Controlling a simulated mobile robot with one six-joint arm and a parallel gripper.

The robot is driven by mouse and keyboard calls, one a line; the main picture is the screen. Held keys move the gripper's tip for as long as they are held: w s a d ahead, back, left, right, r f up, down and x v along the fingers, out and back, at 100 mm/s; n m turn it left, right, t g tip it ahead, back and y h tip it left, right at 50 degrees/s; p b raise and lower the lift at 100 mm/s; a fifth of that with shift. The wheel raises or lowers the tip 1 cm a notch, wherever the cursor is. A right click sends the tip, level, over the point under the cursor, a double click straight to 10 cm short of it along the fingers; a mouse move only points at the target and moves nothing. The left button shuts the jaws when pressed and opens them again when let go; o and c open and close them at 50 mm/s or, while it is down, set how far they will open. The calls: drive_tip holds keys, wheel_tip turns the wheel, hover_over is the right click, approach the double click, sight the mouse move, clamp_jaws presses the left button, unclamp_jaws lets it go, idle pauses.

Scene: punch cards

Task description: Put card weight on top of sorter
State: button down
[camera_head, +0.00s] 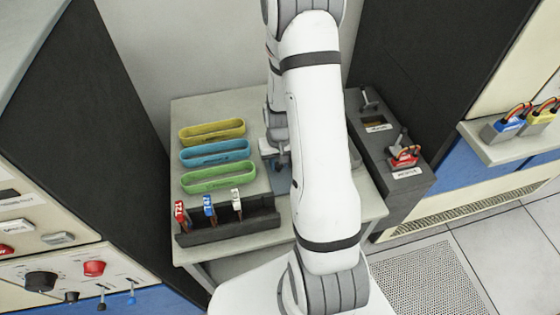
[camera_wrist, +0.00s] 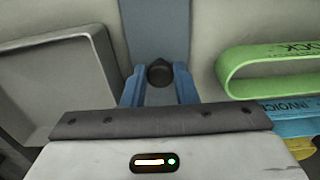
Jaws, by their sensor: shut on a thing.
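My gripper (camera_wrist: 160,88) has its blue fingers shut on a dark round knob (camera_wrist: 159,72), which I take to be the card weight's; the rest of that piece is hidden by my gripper. A blue-grey strip (camera_wrist: 155,28) lies beyond the knob in the wrist view. In the head view my gripper (camera_head: 279,166) is low over the table, right of the coloured loops, mostly behind my arm. I cannot tell for certain which thing is the sorter. A black slotted rack (camera_head: 228,227) at the table's front left holds a red, a blue and a white tab.
Yellow (camera_head: 212,132), blue (camera_head: 214,152) and green (camera_head: 205,179) loops lie on the table (camera_head: 185,108). A shallow grey tray (camera_wrist: 105,55) is at left in the wrist view. A dark labelled unit (camera_head: 415,188) stands right of the table. A shelf (camera_head: 510,148) holds padlock-like items.

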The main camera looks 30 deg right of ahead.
drive_tip(key=c, duration=1.1)
unclamp_jaws()
drive_tip(key=shift+f, duration=0.1)
drive_tip(key=shift+c, duration=0.2)
